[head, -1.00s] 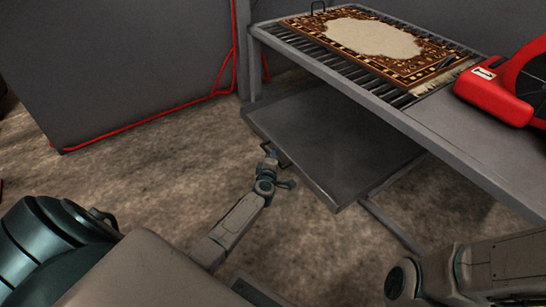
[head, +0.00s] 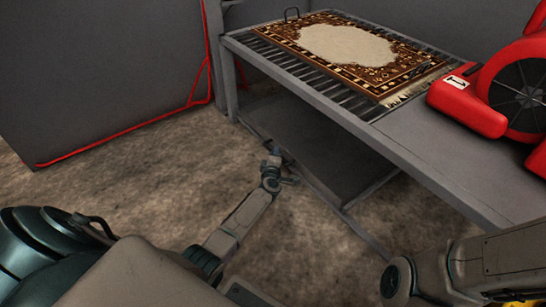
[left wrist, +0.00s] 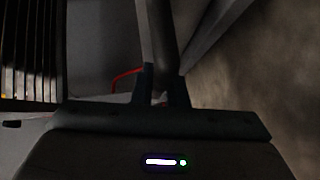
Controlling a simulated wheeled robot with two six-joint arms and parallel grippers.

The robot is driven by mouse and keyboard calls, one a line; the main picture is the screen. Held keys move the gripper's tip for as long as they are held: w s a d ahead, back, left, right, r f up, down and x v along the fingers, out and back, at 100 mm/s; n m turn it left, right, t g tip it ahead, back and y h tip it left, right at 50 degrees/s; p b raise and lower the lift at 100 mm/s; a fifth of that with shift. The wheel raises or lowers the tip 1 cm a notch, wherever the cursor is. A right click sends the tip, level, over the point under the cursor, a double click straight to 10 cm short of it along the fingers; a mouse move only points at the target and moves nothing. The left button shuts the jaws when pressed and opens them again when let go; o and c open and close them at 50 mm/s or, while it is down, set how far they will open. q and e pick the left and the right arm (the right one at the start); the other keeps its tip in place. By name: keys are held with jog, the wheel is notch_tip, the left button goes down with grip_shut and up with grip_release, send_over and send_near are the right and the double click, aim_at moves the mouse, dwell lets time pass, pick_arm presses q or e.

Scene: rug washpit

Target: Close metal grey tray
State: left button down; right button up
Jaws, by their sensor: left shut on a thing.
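The metal grey tray (head: 312,145) is a flat dark sheet below the table top in the head view. Most of it lies under the table, with its front edge close to the table's lower frame. My left gripper (head: 272,150) is at the tray's front edge, shut on its handle, which is mostly hidden by the fingers. In the left wrist view the two fingertips (left wrist: 163,88) are close together at a dark bar; the handle itself is hard to make out there. My right arm shows at the lower right of the head view, but its gripper is out of view.
The slatted metal table (head: 385,140) carries a patterned rug (head: 350,47) and a red blower (head: 480,95). A grey wall panel (head: 100,75) with a red cable (head: 130,126) stands at the left. The brown floor (head: 130,185) before the table is clear.

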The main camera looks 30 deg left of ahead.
pick_arm(q)
jog(key=shift+w+r, duration=0.1)
jog(key=c, duration=1.5)
grip_release()
jog(key=shift+w+d, duration=0.1)
jog(key=shift+d, duration=0.05)
jog(key=shift+o, duration=0.2)
jog(key=shift+s+d+p, duration=0.15)
jog(key=shift+s+p, duration=0.25)
jog(key=shift+p, duration=0.05)
jog(key=p+v, duration=0.3)
jog(key=v, duration=0.2)
jog(key=shift+s+d+r, duration=0.1)
jog(key=shift+s+r, duration=0.05)
jog(key=shift+s+d+p, duration=0.25)
jog(key=shift+s+p, duration=0.15)
jog(key=shift+s, duration=0.2)
